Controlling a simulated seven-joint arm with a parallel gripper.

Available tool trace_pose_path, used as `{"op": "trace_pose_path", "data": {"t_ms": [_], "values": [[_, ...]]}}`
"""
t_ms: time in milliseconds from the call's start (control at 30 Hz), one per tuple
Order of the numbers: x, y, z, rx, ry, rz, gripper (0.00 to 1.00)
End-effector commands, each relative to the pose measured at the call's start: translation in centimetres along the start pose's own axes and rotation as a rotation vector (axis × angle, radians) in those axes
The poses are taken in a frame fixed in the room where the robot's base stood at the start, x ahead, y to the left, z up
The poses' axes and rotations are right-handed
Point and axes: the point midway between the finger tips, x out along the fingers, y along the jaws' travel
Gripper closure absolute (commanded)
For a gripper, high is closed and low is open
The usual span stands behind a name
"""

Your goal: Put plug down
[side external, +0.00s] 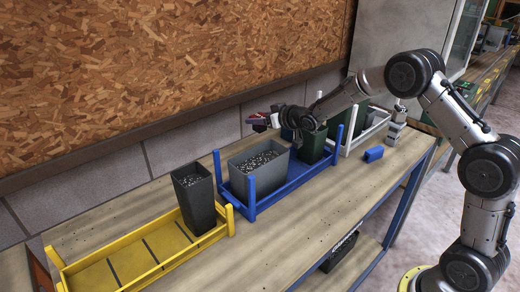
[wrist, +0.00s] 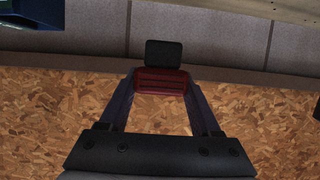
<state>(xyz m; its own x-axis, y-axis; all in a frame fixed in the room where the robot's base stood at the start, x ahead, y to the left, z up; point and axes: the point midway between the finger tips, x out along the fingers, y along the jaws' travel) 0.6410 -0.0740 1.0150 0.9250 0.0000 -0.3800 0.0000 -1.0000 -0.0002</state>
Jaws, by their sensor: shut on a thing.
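My gripper (side external: 262,122) is up in the air behind the blue rack, close to the wall. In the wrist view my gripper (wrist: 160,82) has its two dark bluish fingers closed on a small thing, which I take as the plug. The plug (wrist: 164,54) shows as a black block at the fingertips, with a red ridged part just below it. I cannot tell whether that red part belongs to the plug or the fingertips. In the side view the held thing is small and blurred, with red and white patches.
A blue rack (side external: 252,213) holds a grey soil-filled bin (side external: 251,180) and a dark green pot (side external: 312,147). A yellow rack (side external: 140,278) holds a tall black pot (side external: 200,207). A white rack (side external: 352,143) stands behind. A blue block (side external: 374,154) lies on the bench (side external: 330,190), whose front is clear.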

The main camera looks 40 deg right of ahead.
Motion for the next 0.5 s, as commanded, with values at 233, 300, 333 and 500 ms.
{"op": "trace_pose_path", "data": {"t_ms": [233,300,333,500], "values": [[1.6,0.1,4.0,0.002,-0.003,0.001,1.0],[1.8,0.1,4.4,0.001,-0.002,0.001,1.0],[1.8,0.1,4.6,0.001,-0.002,0.001,1.0],[2.4,0.1,6.0,0.001,-0.003,0.001,1.0]]}}
